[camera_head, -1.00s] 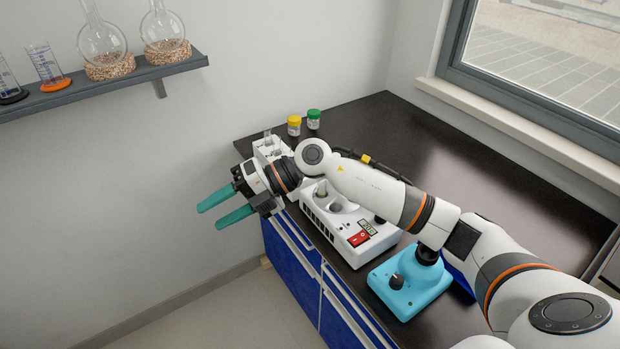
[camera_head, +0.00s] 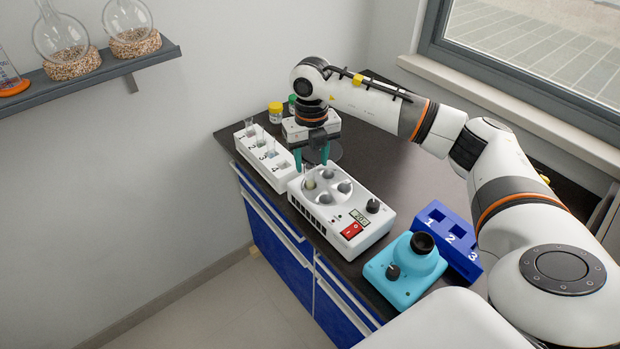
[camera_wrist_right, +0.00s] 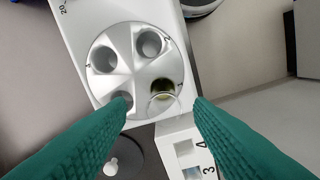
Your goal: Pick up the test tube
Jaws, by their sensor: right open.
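A clear glass test tube (camera_head: 310,178) with a little yellow-green liquid stands in one hole of the round holder on the white machine (camera_head: 347,197). In the right wrist view the tube (camera_wrist_right: 163,101) is seen from above, near the holder's edge. My right gripper (camera_head: 312,159) points down over that edge with its teal fingers apart. In the wrist view the tube lies between the two fingertips (camera_wrist_right: 161,104), with space on both sides. Whether the fingers are down at the tube's height is hard to tell. My left gripper is out of view.
A white numbered rack (camera_head: 262,157) with glass tubes stands left of the machine. A turquoise device (camera_head: 404,270) and a blue numbered rack (camera_head: 450,240) stand to the right. A yellow-capped jar (camera_head: 275,113) and a green-capped jar (camera_head: 292,103) are behind.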

